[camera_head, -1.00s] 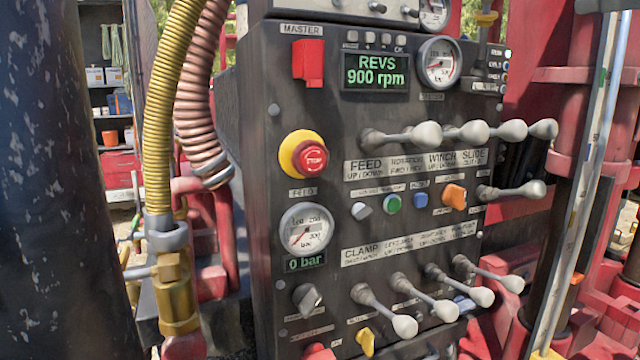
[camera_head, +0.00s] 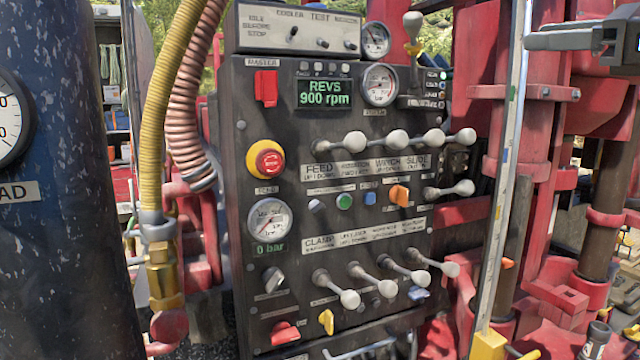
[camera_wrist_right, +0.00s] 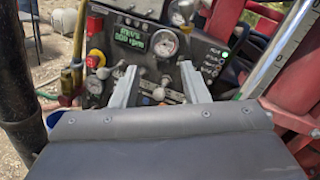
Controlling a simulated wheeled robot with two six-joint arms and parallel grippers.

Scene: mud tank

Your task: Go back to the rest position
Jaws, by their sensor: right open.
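My right gripper (camera_head: 530,40) shows at the top right of the head view, seen from the side, in front of the red rig frame. In the right wrist view its two grey fingers (camera_wrist_right: 159,66) are apart with nothing between them. They point toward the control panel (camera_head: 235,200), which also shows in the right wrist view beyond them. The panel's levers, such as the feed lever (camera_head: 352,142), stand clear of the gripper in the head view. My left gripper is not in view.
The red emergency stop (camera_head: 269,163) sits on the panel's left side. A yellow hose (camera_head: 164,120) and a pinkish hose (camera_head: 190,100) run down left of it. A dark column (camera_head: 65,230) fills the left edge. A pale upright rail (camera_head: 512,150) stands right of the panel.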

